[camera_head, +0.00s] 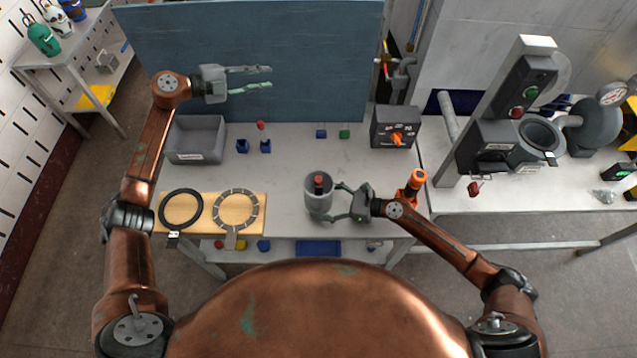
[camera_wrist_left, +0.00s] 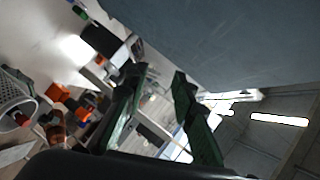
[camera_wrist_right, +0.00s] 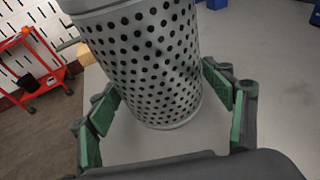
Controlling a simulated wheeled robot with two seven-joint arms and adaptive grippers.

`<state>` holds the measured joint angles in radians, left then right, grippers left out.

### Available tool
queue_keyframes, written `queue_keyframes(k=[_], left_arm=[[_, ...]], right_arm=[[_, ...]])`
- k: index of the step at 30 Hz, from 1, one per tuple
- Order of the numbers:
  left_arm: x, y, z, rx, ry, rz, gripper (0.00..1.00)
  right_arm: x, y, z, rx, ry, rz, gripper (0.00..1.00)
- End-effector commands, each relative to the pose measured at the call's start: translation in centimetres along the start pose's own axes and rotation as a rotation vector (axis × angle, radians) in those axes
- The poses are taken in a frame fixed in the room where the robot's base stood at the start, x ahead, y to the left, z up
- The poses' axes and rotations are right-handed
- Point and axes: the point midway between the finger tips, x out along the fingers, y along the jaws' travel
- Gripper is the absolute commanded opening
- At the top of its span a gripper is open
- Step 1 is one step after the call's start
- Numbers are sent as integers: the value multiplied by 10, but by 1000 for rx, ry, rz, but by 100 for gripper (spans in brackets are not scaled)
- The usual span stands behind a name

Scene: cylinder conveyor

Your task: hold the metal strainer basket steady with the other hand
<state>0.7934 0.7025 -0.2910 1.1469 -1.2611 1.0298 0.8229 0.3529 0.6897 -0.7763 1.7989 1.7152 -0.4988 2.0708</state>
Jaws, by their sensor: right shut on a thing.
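The metal strainer basket (camera_head: 313,204) is a grey cylinder standing upright on the table, with a red-topped dark object (camera_head: 319,181) inside it. In the right wrist view its wall (camera_wrist_right: 150,60) is full of round holes. My right gripper (camera_head: 338,202) is shut on the basket from its right side, one finger on each side of the wall. In the right wrist view the green finger pads flank the basket, and their contact is partly hidden. My left gripper (camera_head: 270,77) is open and empty, raised in front of the blue panel, far from the basket.
A wooden board (camera_head: 262,228) with a black ring (camera_head: 165,213) and a metal ring (camera_head: 250,195) lies left of the basket. A grey bin (camera_head: 195,154) stands behind the board. A control box (camera_head: 396,127) and an orange-topped item (camera_head: 416,180) stand to the right.

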Motion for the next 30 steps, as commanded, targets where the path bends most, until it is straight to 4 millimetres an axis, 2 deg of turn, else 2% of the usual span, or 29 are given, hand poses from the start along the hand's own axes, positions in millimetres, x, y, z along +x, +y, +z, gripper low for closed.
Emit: queue_keyframes(k=[1, 6, 10, 12, 14, 16, 18, 21, 25, 27, 30], left_arm=[[16, -9, -26, 99, 24, 51, 24], [64, -10, -110, 485, 92, 274, 24], [87, 6, -161, 809, 128, 471, 24], [95, 26, -181, 974, 147, 596, 24], [101, 53, -192, 1083, 170, 713, 24], [104, 94, -196, 1147, 203, 850, 24], [105, 134, -197, 1152, 236, 962, 24], [102, 184, -199, 1125, 279, 1089, 24], [96, 233, -201, 1079, 318, 1208, 24], [93, 251, -202, 1058, 330, 1254, 24], [90, 267, -204, 1041, 343, 1292, 24]], right_arm=[[0, 0, 0, 1, 0, 0, 45], [0, 0, 0, 1, 1, 0, 45], [0, 0, 0, 1, 1, 0, 45], [0, 0, 0, 1, 1, 0, 45], [0, 0, 0, 1, 1, 0, 45], [0, 0, 0, 1, 1, 0, 45], [0, 0, 0, 0, 0, 0, 45], [0, 0, 0, 0, 0, 0, 45], [0, 0, 0, 1, 0, -1, 45], [0, 0, 0, 1, 0, -1, 45], [0, 0, 0, 1, 1, 0, 45]])
